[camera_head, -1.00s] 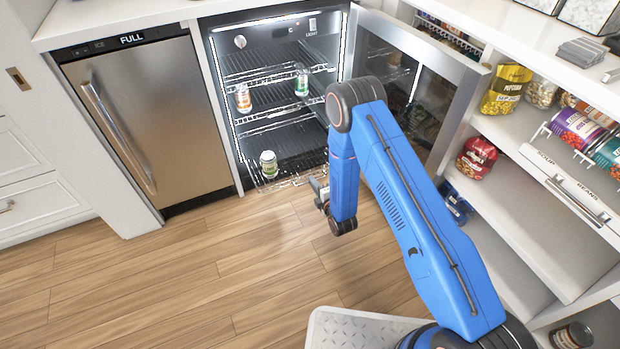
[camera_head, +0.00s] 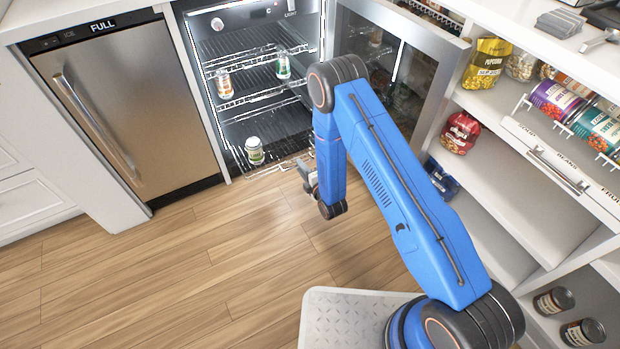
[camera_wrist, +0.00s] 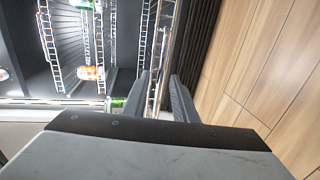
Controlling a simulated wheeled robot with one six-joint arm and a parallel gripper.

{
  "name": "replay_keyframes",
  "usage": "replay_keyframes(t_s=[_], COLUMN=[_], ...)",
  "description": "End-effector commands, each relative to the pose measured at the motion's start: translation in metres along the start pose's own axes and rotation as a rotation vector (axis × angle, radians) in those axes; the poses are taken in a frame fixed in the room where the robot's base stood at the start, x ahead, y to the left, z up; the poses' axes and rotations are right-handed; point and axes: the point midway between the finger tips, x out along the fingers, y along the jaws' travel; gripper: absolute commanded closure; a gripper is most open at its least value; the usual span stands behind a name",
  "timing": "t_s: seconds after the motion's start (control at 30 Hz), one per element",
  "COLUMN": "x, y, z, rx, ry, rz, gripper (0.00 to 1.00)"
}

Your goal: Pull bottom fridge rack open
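The fridge's bottom rack (camera_head: 282,166) is a wire shelf low in the open fridge. Its front edge sticks out slightly past the cabinet front, and a green-and-white can (camera_head: 254,151) stands on it. My gripper (camera_head: 305,174) is low, beside the right end of the rack's front, partly hidden by my arm. In the wrist view, the two fingers of my gripper (camera_wrist: 159,80) are apart, one on each side of the rack's front wires (camera_wrist: 162,45). I cannot tell whether they touch the wires.
The glass fridge door (camera_head: 425,80) stands open at the right. An orange can (camera_head: 223,83) and a green can (camera_head: 283,65) stand on a higher rack. The steel ice maker (camera_head: 130,110) is at left. Wooden floor (camera_head: 170,280) is clear in front.

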Motion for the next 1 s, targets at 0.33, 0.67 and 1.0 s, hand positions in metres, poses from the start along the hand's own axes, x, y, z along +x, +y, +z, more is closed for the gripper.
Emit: replay_keyframes(t_s=[0.33,0.67,1.0], x=[-0.061,-0.126,-0.165], y=[-0.001,-0.001,-0.001], z=[0.0,0.0,0.0], rx=[0.0,0.001,0.0], ry=[0.0,0.0,0.0], rz=[-0.005,-0.004,-0.003], gripper=[0.74,0.74,0.74])
